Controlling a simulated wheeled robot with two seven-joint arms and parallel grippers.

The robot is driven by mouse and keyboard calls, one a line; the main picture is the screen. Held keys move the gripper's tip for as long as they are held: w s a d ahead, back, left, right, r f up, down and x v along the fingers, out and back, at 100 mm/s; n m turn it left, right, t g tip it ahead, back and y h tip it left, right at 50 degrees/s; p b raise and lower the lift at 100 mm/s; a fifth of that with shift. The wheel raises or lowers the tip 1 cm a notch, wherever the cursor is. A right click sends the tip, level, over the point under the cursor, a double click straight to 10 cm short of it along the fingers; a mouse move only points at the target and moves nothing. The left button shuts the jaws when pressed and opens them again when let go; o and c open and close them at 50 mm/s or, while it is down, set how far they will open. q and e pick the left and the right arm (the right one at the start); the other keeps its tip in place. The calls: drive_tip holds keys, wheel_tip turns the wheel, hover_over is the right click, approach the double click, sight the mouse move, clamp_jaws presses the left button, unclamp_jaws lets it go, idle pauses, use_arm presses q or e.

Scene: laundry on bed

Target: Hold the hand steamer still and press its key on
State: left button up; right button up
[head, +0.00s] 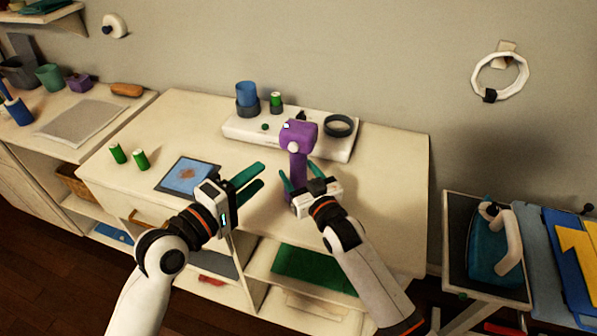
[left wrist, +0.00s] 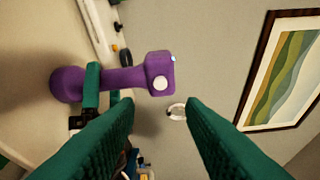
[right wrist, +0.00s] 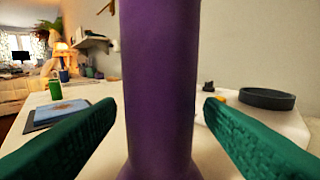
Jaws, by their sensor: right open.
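The purple hand steamer (head: 298,137) stands upright on the table, in front of the white base unit. Its round white key (left wrist: 160,83) is on the head, with a small pale-blue spot at the head's corner. My right gripper (head: 298,180) is open, with one finger on each side of the handle. In the right wrist view the handle (right wrist: 160,90) stands between the fingers, with a gap on both sides. My left gripper (head: 262,175) is open and empty, left of the steamer and apart from it. It points towards the steamer's side.
The white base unit (head: 245,130) carries a blue cup (head: 247,93), a green-topped battery-like cylinder (head: 276,101) and a dark ring (head: 338,126). The table's right part (head: 390,185) is clear.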

drive_tip(key=shift+w+a, duration=0.25)
drive_tip(key=shift+w, duration=0.1)
drive_tip(key=c, duration=1.2)
use_arm(q)
clamp_jaws()
use_arm(e)
clamp_jaws()
idle(0.4)
